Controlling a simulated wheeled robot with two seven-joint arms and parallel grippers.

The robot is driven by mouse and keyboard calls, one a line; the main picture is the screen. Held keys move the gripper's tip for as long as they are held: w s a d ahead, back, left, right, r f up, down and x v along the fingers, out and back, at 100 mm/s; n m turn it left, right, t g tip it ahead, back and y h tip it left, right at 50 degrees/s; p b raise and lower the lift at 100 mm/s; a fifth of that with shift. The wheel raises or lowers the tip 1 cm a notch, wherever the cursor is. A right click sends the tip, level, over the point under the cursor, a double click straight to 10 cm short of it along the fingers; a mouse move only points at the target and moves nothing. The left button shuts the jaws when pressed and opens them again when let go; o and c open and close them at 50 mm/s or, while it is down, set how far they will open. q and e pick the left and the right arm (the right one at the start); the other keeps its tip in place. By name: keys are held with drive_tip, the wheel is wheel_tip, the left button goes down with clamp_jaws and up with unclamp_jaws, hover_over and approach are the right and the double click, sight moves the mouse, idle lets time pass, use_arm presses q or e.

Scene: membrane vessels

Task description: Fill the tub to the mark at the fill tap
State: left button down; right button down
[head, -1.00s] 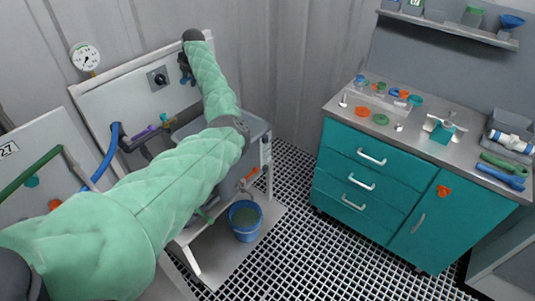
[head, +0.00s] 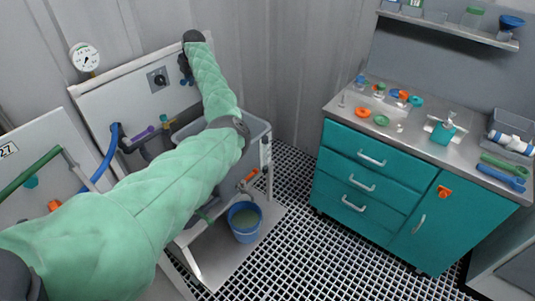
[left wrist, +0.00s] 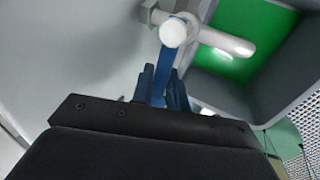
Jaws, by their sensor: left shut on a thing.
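The grey tub (head: 257,130) stands below the white wall panel, mostly hidden behind my left arm in the head view. The left wrist view shows its grey wall (left wrist: 285,85) and a bright green area (left wrist: 228,66) inside; I cannot make out a mark. The fill tap (left wrist: 215,37) has a pale spout that reaches over the tub and a blue lever (left wrist: 161,62). My left gripper (left wrist: 161,85) is shut on this lever. In the head view my left gripper (head: 186,72) is small and dark at the panel. My right gripper is out of view.
A blue bucket (head: 244,218) stands on a low shelf below the tub. A round gauge (head: 85,57) and a dark knob (head: 160,78) are on the left. A teal cabinet (head: 365,185) with small parts on top stands at right. The grid floor (head: 300,225) between is clear.

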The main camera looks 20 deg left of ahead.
use_arm(q)
drive_tip(key=w+d+n+g+h+b, duration=0.1)
drive_tip(key=d+n+g+b, duration=0.4)
drive_tip(key=n+b, duration=0.7)
drive_tip(key=shift+w+d+n+b, duration=0.3)
drive_tip(key=shift+d+n+b, duration=0.1)
drive_tip(key=shift+n, duration=0.7)
drive_tip(key=shift+f, duration=0.1)
idle(5.3)
